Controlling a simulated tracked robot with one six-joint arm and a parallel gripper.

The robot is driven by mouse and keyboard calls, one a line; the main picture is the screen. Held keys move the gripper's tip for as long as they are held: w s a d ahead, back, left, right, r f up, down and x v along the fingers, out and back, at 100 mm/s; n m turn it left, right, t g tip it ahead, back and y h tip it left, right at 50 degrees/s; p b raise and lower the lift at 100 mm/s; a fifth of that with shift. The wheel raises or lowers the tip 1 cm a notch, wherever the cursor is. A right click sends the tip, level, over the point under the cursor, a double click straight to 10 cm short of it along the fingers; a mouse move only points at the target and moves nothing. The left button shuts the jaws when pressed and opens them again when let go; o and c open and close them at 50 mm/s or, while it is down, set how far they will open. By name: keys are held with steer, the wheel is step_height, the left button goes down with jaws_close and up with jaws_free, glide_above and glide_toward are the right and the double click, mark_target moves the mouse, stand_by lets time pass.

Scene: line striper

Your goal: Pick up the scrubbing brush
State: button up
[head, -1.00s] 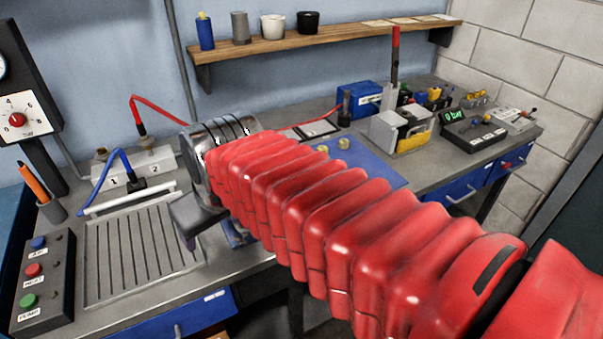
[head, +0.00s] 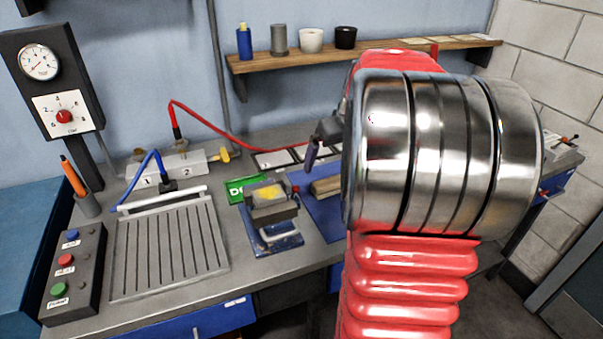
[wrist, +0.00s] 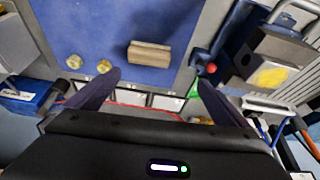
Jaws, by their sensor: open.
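The scrubbing brush (head: 326,186) appears as a small wooden block lying on the blue mat (head: 318,207), partly hidden by my arm in the head view. In the wrist view the brush (wrist: 150,55) lies across the blue mat (wrist: 110,25), and bristles cannot be made out. My gripper (wrist: 161,77) is open and empty, its dark fingers spread, with the brush ahead of the gap between them and apart from both. In the head view one finger of my gripper (head: 311,155) shows above the mat, behind the brush.
A vise (head: 272,208) with a yellow patch stands left of the mat; its red knob (wrist: 211,68) is near my right finger in the wrist view. Two brass pieces (wrist: 89,65) sit on the mat. A red cable (head: 240,138) runs behind. A ribbed tray (head: 170,250) lies left.

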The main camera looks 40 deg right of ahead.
mark_target(330, 181)
steer(key=d, duration=0.2)
steer(key=shift+s+d+f, duration=0.2)
steer(key=shift+d+f, duration=0.15)
steer(key=shift+f, duration=0.05)
steer(key=shift+x, duration=4.35)
steer(key=shift+x, duration=2.55)
steer(key=shift+s, duration=0.1)
steer(key=c, duration=1.1)
